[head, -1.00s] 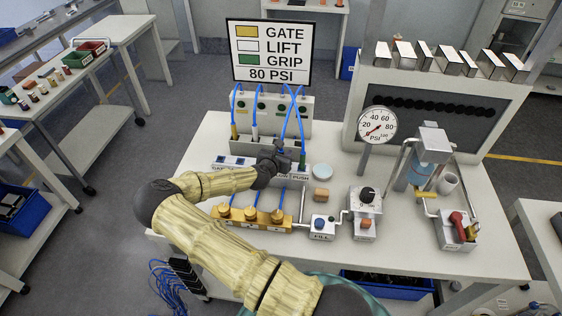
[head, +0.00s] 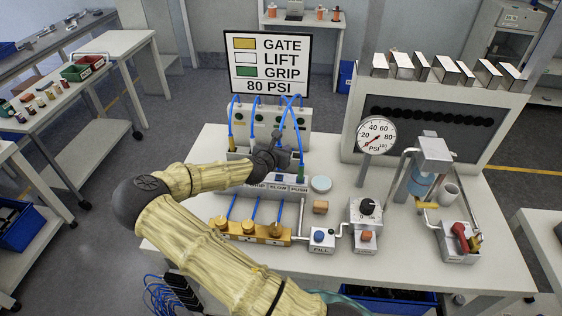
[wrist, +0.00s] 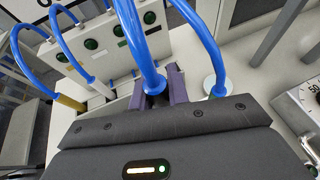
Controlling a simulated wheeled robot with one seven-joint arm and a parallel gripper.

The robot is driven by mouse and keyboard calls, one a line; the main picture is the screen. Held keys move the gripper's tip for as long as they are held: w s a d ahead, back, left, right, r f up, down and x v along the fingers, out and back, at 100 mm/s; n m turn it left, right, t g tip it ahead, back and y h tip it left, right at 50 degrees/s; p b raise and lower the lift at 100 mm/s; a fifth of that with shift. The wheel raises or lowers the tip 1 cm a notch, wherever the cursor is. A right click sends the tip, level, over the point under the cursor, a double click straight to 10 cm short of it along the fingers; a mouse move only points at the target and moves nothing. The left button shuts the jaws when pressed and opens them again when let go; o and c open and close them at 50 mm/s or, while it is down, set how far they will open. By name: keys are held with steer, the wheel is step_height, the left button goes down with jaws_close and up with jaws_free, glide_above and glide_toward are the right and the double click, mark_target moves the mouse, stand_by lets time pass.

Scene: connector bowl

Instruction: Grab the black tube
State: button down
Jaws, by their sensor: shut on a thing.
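My gripper (wrist: 158,88) shows in the wrist view, with its two purple-grey fingers shut on the dark end of a blue hose (wrist: 152,82). I take this hose to be the black tube; its dark end is mostly hidden between the fingers. The hose rises from the fingers and curves up out of the top of the wrist view. In the head view my gripper (head: 272,154) is among the blue hoses in front of the valve panel (head: 292,118), and the held end cannot be made out there.
Other hoses have a yellow plug (head: 231,145), a white plug (wrist: 99,103) and a green plug (head: 300,173). A labelled block (head: 290,187) stands in front. The gauge (head: 376,136) and glass-jar unit are to the right. A brass manifold (head: 248,231) is nearer the front.

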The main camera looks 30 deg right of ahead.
steer(key=shift+r, duration=1.25)
